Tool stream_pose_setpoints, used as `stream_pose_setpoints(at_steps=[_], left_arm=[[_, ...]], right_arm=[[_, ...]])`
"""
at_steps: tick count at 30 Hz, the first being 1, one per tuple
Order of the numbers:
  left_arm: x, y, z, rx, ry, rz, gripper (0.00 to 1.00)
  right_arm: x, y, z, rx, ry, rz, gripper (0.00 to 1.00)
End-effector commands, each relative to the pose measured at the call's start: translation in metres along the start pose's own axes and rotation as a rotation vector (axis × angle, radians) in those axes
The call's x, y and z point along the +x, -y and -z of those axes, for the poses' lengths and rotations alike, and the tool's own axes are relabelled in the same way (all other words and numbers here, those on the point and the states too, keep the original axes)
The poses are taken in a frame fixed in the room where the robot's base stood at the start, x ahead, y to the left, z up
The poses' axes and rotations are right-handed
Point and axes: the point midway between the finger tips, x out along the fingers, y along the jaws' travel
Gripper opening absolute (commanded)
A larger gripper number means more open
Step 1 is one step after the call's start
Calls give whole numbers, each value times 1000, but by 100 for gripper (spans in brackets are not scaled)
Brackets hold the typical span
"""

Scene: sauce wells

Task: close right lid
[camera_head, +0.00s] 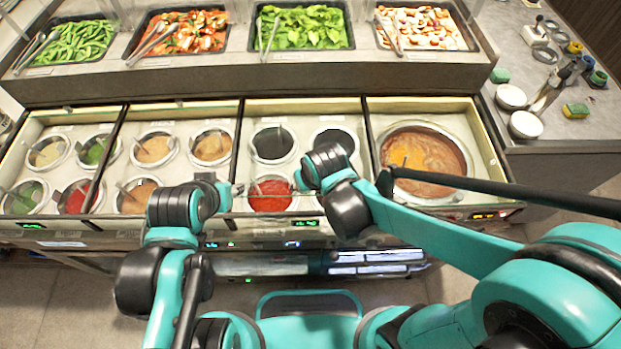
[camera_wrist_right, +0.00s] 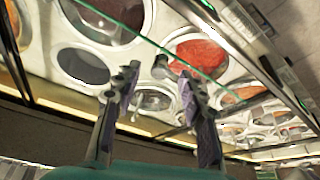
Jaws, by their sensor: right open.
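The sauce counter has several framed well sections; a red sauce well (camera_head: 270,194) and two dark wells sit in the section in front of my right arm. No lid is clearly told apart in the head view. In the right wrist view a thin green glass-like edge (camera_wrist_right: 150,42) runs diagonally across the wells, perhaps a lid edge. My right gripper (camera_head: 299,181) is over the front of that section. In the right wrist view its fingers (camera_wrist_right: 158,75) are apart, with a small grey knob-like piece visible between them. My left gripper (camera_head: 238,188) is small beside the red sauce; its jaws are unclear.
A big round pot of brown soup (camera_head: 425,160) sits in the right section. Food trays (camera_head: 300,27) with tongs line the back shelf. White bowls (camera_head: 525,125) and a sponge (camera_head: 575,111) are on the right counter. Sauce wells with ladles fill the left sections.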

Motion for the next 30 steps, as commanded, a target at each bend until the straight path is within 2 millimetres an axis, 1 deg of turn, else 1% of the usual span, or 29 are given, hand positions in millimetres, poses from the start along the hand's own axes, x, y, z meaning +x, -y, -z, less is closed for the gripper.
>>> stream_pose_setpoints(at_steps=[9, 15, 21, 29, 30], left_arm=[[0, 0, 0, 0, 0, 0, 40], [0, 0, 0, 0, 0, 0, 40], [0, 0, 0, 0, 0, 0, 40], [0, 0, 0, 0, 0, 0, 40], [0, 0, 0, 0, 0, 0, 37]], right_arm=[[-57, 0, -1, 0, 0, 0, 42], [-86, 0, -1, 0, 0, 0, 42], [-99, 0, -1, 0, 0, 0, 42], [-100, 0, -1, 0, 0, 0, 42], [-100, 0, -1, 0, 0, 0, 42]])
